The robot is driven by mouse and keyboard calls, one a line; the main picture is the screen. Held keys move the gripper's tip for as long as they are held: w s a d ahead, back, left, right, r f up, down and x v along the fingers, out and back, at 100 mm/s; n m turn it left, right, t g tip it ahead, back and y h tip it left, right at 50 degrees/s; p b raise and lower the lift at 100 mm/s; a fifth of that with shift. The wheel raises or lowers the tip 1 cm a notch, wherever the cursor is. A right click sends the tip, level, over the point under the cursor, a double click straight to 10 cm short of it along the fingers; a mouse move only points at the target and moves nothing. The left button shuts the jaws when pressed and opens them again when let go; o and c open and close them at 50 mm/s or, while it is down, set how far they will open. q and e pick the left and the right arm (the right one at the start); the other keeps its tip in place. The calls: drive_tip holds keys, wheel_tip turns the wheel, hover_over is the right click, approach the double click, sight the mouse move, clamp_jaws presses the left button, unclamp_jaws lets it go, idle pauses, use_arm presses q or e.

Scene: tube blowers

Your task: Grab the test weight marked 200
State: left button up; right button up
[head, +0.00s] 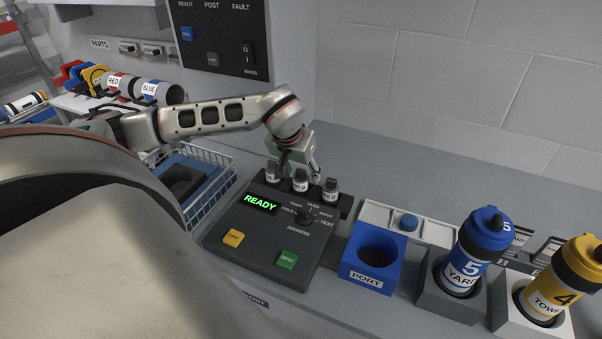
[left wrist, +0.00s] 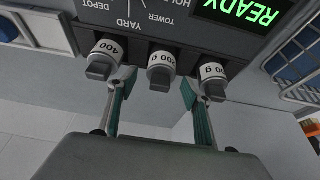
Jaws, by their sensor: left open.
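Three small white test weights with dark grey knobs stand in a row in a dark rack behind the console. In the left wrist view, upside down, the end one (left wrist: 105,52) reads 400; the middle one (left wrist: 162,66) appears to read 200 g. The third weight (left wrist: 212,76) has a label only partly legible. In the head view the middle weight (head: 300,182) is under my left gripper (head: 301,172). My left gripper is open; in the wrist view its fingers (left wrist: 156,84) reach either side of the middle weight, in the gaps between neighbours. Contact cannot be told.
The console (head: 270,238) with a green READY display is in front of the rack. Blue (head: 468,255) and yellow (head: 556,290) canisters stand further right. A wall rises behind.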

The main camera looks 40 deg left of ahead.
use_arm(q)
drive_tip(key=c, duration=1.3)
use_arm(e)
drive_tip(key=shift+f, duration=0.15)
use_arm(q)
drive_tip(key=shift+r, duration=0.15)
drive_tip(key=shift+c, duration=0.3)
wheel_tip(320, 180, up, 20)
drive_tip(key=p, duration=0.2)
drive_tip(key=shift+p, duration=0.3)
use_arm(e)
drive_tip(key=shift+s+d+g+h, duration=0.3)
drive_tip(key=shift+s+d, duration=0.3)
drive_tip(key=shift+d, duration=0.3)
